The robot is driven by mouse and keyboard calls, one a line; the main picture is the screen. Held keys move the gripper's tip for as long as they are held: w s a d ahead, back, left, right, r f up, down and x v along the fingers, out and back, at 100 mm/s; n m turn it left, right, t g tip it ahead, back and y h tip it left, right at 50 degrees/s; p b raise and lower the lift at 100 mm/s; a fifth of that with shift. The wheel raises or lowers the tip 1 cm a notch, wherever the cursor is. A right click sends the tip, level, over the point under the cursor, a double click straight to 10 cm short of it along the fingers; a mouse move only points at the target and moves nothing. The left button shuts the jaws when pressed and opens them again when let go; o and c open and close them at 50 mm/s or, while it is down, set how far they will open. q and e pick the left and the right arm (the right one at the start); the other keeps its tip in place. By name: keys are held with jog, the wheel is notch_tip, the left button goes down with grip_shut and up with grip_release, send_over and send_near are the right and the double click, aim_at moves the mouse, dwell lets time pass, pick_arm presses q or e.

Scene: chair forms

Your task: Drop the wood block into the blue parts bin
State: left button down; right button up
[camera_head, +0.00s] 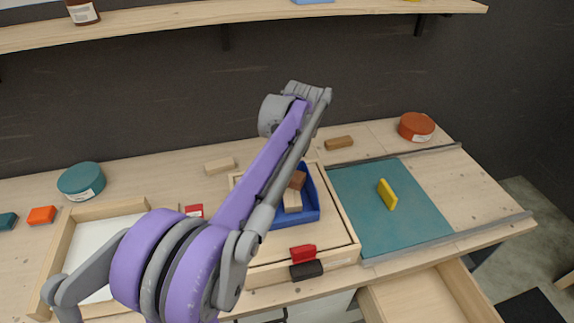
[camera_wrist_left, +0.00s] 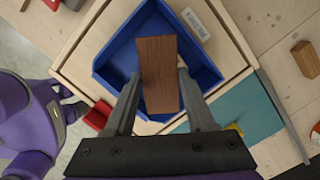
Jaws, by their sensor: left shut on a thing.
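The blue parts bin (camera_head: 310,214) stands in a shallow wooden tray in the head view. In the left wrist view the bin (camera_wrist_left: 113,62) opens below my left gripper (camera_wrist_left: 158,95). This gripper is shut on a long brown wood block (camera_wrist_left: 157,62), held over the bin's opening and hiding part of its floor. In the head view a brown block (camera_head: 298,180) and a pale wooden piece (camera_head: 292,201) show within the bin's outline. My left arm covers the bin's left side there and hides the gripper fingers. My right gripper is not in view.
A red piece (camera_head: 303,252) and a black piece (camera_head: 306,270) sit at the tray's front edge. Another brown block (camera_head: 338,143) lies behind the bin. An open drawer (camera_head: 425,300) juts out below.

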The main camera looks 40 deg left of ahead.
aim_at(293, 174)
pick_arm(q)
jog(key=shift+c, duration=0.8)
grip_release()
jog(key=shift+w, duration=0.1)
notch_tip(293, 174, up, 11)
jog(key=d, duration=0.1)
jog(key=shift+w+d+f+p, duration=0.2)
jog(key=shift+d+p, duration=0.1)
jog(key=shift+p, duration=0.15)
